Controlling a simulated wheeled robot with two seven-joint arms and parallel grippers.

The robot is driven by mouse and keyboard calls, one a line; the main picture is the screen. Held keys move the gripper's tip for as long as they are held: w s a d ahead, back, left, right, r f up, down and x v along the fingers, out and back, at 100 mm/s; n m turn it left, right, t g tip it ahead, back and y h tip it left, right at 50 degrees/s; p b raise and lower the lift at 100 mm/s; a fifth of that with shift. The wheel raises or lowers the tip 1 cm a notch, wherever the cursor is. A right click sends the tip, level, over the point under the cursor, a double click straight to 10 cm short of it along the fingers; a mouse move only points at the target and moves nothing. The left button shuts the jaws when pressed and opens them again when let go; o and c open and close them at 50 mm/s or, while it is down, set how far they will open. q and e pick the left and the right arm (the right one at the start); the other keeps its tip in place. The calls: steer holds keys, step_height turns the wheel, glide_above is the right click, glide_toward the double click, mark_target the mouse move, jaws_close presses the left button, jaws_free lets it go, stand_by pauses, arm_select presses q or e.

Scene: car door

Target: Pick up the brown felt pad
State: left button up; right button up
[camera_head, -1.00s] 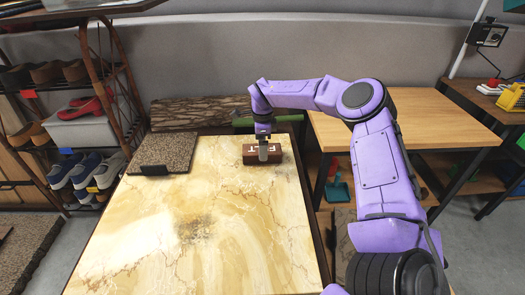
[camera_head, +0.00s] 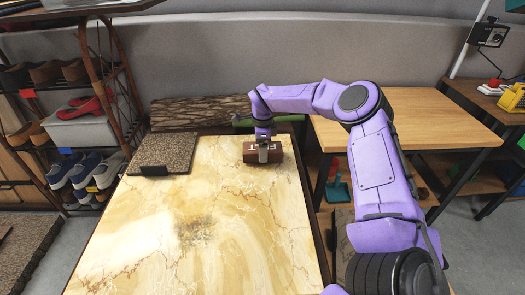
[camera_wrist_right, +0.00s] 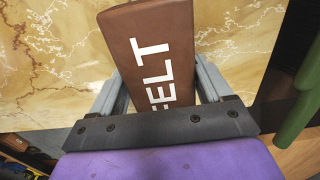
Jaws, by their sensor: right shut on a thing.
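The brown felt pad (camera_head: 250,155) is a reddish-brown block with white lettering, at the far right of the marble-patterned tabletop (camera_head: 200,230). My right gripper (camera_head: 264,156) is shut on it, one finger on each side. In the right wrist view the pad (camera_wrist_right: 148,30) lies between the two fingers of the right gripper (camera_wrist_right: 160,85), and "ELT" shows in white on its face. I cannot tell whether the pad is clear of the tabletop. My left gripper is not in view.
A speckled brown slab (camera_head: 168,150) with a dark block at its front lies at the table's far left. A shoe rack (camera_head: 90,120) stands left of the table. A wooden desk (camera_head: 425,120) stands to the right.

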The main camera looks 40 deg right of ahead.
steer(key=s+a+r, duration=0.6)
steer(key=s+r, duration=0.6)
steer(key=shift+s, duration=0.35)
steer(key=shift+a, duration=0.1)
